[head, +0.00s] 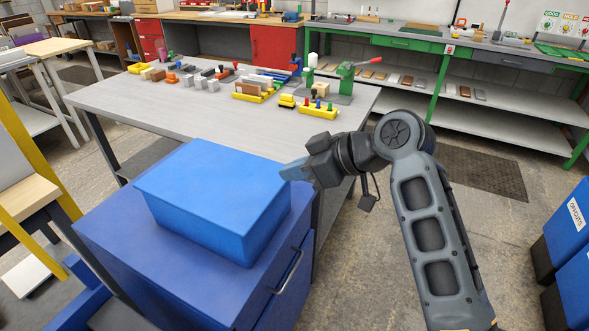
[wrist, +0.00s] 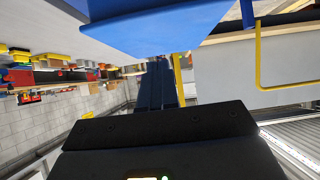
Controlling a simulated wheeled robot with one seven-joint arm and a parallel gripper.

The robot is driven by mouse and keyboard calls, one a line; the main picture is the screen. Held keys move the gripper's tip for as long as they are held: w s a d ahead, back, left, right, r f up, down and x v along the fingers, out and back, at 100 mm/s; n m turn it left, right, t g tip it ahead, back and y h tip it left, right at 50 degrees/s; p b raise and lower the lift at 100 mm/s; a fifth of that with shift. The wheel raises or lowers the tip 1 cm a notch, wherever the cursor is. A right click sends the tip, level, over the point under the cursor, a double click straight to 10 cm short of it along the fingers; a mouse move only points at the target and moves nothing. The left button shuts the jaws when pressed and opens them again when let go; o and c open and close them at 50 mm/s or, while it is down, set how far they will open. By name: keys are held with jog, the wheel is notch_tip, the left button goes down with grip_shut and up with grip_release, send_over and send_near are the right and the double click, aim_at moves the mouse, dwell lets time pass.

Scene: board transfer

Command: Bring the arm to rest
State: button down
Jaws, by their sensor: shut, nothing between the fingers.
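My arm reaches up from the lower right in the head view and bends to the left at its elbow. My gripper (head: 293,170) points left at the right back corner of a blue box (head: 215,190). I cannot tell whether its tip touches the box. In the wrist view my gripper's fingers (wrist: 156,85) are together with nothing between them. The blue box also shows along the top of the wrist view (wrist: 150,30), close to the fingers.
The box stands on a blue cabinet (head: 115,235) with a handle. Behind is a grey table (head: 190,121) holding small blocks, yellow trays and a green press (head: 347,78). Blue bins (head: 575,225) stand at right. A yellow-framed stand is at left. Floor right of my arm is open.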

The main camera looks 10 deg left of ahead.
jog(key=s+d+f+m+t+h, duration=0.1)
jog(key=s+d+f+m+t, duration=0.1)
jog(key=s+d+f+m, duration=0.3)
jog(key=s+f+m+t+h, duration=0.1)
jog(key=s+f+t, duration=0.15)
jog(key=f, duration=0.55)
jog(key=s+d+f+m+t+h, duration=0.1)
jog(key=s+d+f+m+h, duration=0.2)
jog(key=s, duration=0.4)
jog(key=s+d+f+m+t, duration=0.2)
jog(key=s+d, duration=0.4)
jog(key=s+d+r+m+t+h, duration=0.1)
jog(key=s+d+h, duration=0.1)
jog(key=s+d, duration=0.35)
jog(key=s+d+r+m+t+h, duration=0.1)
jog(key=s+d+r+m+h, duration=0.1)
jog(key=s, duration=0.7)
jog(key=s+d+r+t+h, duration=0.1)
jog(key=s+d+r, duration=0.4)
jog(key=s+r, duration=0.5)
jog(key=shift+s+r+h, duration=0.3)
jog(key=shift+s+r, duration=0.05)
jog(key=shift+s, duration=0.55)
jog(key=shift+t, duration=0.25)
